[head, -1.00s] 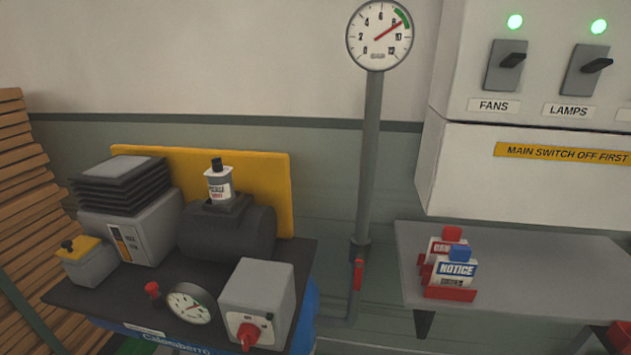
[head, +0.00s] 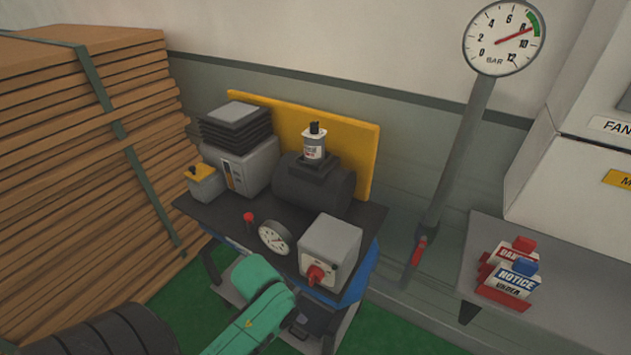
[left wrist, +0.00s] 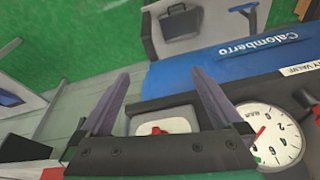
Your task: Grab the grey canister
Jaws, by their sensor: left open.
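A small canister (head: 314,147) with a white label and a dark cap stands upright on the dark grey cylinder (head: 300,190) of the compressor unit in the head view. It is the likeliest match for the grey canister, though its grey is hard to make out. My left arm, green, reaches in at the bottom of the head view, in front of the unit and below the canister; its fingers are not clear there. In the left wrist view my left gripper (left wrist: 160,73) is open and empty, with a grey box's red knob (left wrist: 157,130) behind its fingers. The canister is outside that view.
The unit's top also holds a gauge (head: 274,238), the grey box (head: 331,248), a black bellows stack (head: 236,124) and a yellow back plate (head: 362,135). A cardboard stack (head: 70,160) stands left. A pipe (head: 450,160) and a shelf (head: 560,255) stand right.

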